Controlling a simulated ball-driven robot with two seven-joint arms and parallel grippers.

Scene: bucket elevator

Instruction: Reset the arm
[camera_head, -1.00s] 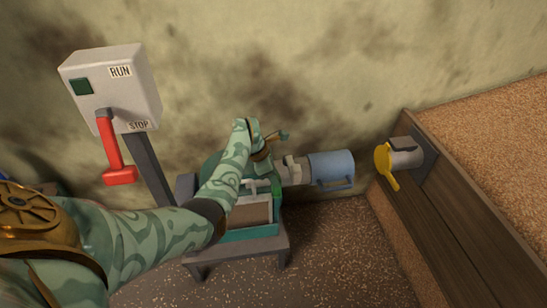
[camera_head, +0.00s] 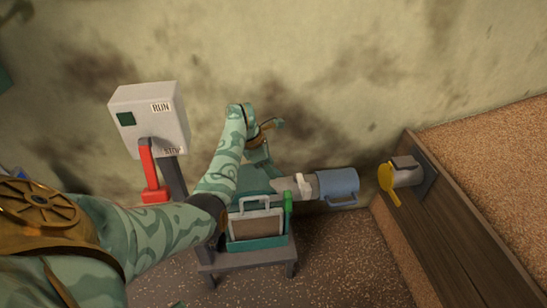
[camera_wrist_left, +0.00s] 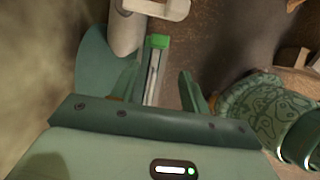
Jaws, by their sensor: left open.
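My left arm (camera_head: 160,235) reaches in from the left and bends up at the elbow, with its wrist (camera_head: 257,132) above a teal machine (camera_head: 262,243) on a low stand. In the left wrist view my left gripper (camera_wrist_left: 163,82) has its two dark green fingers apart. A thin grey bar with a bright green tip (camera_wrist_left: 158,41) shows between and beyond the fingers; I cannot tell whether they touch it. The same green piece (camera_head: 288,203) stands at the machine's right side in the head view. My right gripper is in neither view.
A grey RUN/STOP box (camera_head: 153,104) with its red lever (camera_head: 151,172) pointing down stands left of the arm. A yellow handle (camera_head: 388,184) is on the wooden bin (camera_head: 445,215). Open floor lies between.

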